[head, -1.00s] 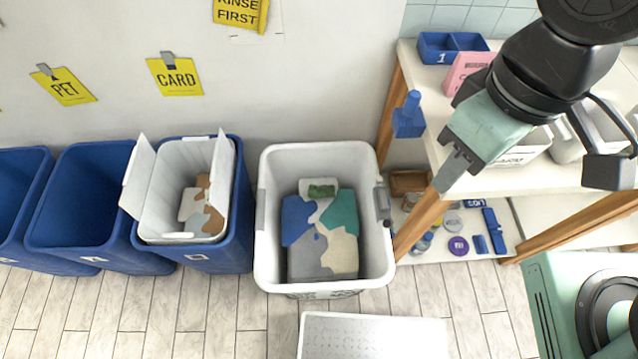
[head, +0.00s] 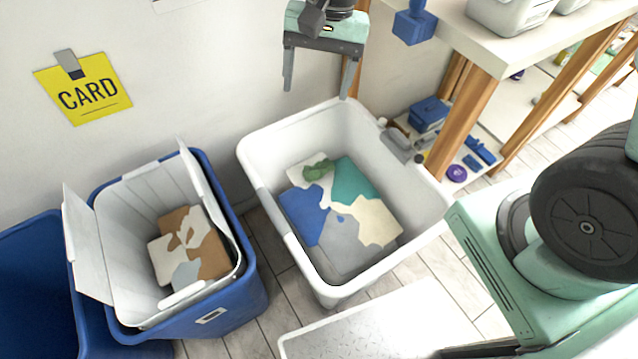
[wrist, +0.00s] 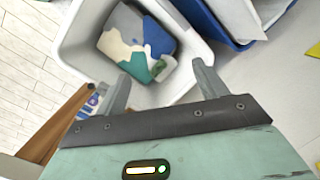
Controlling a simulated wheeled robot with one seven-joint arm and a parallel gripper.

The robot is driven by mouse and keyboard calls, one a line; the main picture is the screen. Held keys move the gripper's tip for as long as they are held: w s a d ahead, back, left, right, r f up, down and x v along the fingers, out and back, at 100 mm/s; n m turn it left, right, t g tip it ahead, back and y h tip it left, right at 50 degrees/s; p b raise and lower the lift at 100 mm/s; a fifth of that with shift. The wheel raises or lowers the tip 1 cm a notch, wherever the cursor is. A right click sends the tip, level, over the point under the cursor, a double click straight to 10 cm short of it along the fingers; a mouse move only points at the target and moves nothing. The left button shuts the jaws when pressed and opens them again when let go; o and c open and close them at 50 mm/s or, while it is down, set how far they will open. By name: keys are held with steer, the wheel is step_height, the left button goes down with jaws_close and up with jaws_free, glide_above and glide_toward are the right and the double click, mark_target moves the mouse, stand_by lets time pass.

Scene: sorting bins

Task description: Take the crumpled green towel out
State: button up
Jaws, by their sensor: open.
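A small crumpled green towel (head: 318,170) lies at the back end of the large white bin (head: 420,205), on top of a layer of blue, teal, cream and grey cloth pieces (head: 345,215). In the wrist view, a green patch (wrist: 157,68) that looks like the towel lies between my fingertips in the picture, partly on a pale piece. My gripper (head: 317,93) is open and empty. It points down above the bin's back rim, clear of the towel and the cloths.
A white lidded container (head: 120,215) with brown and white pieces sits in a blue bin (head: 235,300) at left. A shelf unit's wooden leg (head: 467,125) stands close to the white bin's right side. A grey handle-like item (head: 400,145) is on the bin's right rim.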

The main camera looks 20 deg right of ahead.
steer(key=w+d+f+m+b, duration=0.3)
steer(key=w+f+m+b, duration=0.3)
steer(key=f, duration=0.6)
steer(key=m+y+b, duration=0.1)
steer(key=m+b, duration=0.4)
steer(key=b, duration=0.6)
glide_toward(320, 164)
steer(key=b+x, duration=0.4)
steer(key=x, duration=0.1)
steer(key=shift+s+d+f+b, duration=0.15)
steer(key=shift+s+d+b, duration=0.05)
steer(key=shift+d+b, duration=0.1)
steer(key=shift+a+b+x, duration=0.1)
steer(key=shift+b+x, duration=0.7)
steer(key=shift+x, duration=0.65)
steer(key=shift+a+b+x, duration=0.15)
steer(key=shift+b+x, duration=0.6)
steer(key=shift+x, duration=0.65)
steer(key=shift+w, duration=0.15)
steer(key=c, duration=1.2)
